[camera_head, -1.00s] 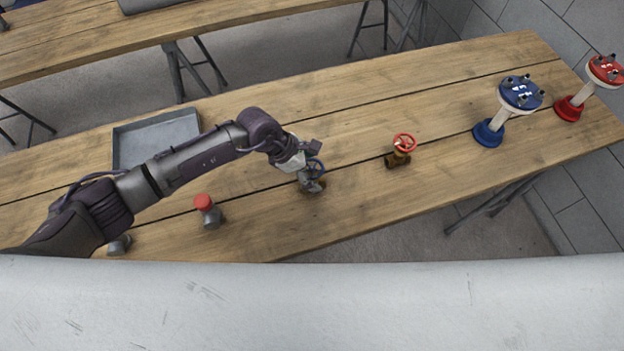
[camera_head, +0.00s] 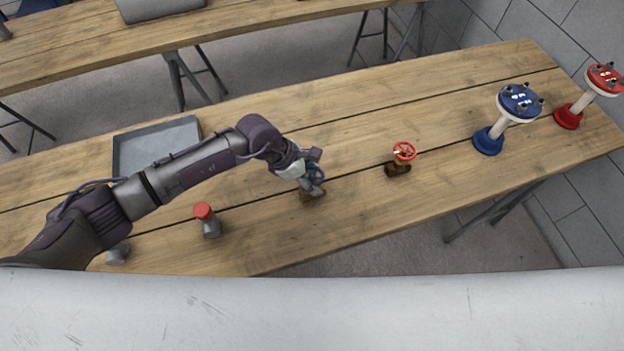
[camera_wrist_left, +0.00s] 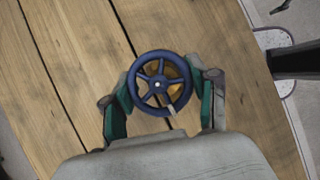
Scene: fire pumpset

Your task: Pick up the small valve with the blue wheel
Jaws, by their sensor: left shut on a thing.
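The small valve with the blue wheel (camera_head: 318,175) is at my left gripper (camera_head: 309,180), near the middle of the wooden table. In the left wrist view the blue wheel (camera_wrist_left: 160,84) faces the camera, with a bit of brass-coloured body behind it. The fingers of my left gripper (camera_wrist_left: 161,95) are on both sides of the valve, shut on it. The valve's lower part is mostly hidden, and I cannot tell whether it touches the table. My right gripper is not in view.
A valve with a red wheel (camera_head: 403,152) stands to the right. Blue (camera_head: 489,140) and red (camera_head: 567,117) flanged pieces stand farther right. A red-capped fitting (camera_head: 207,220) stands left of the gripper. A grey tray (camera_head: 125,150) lies behind my arm.

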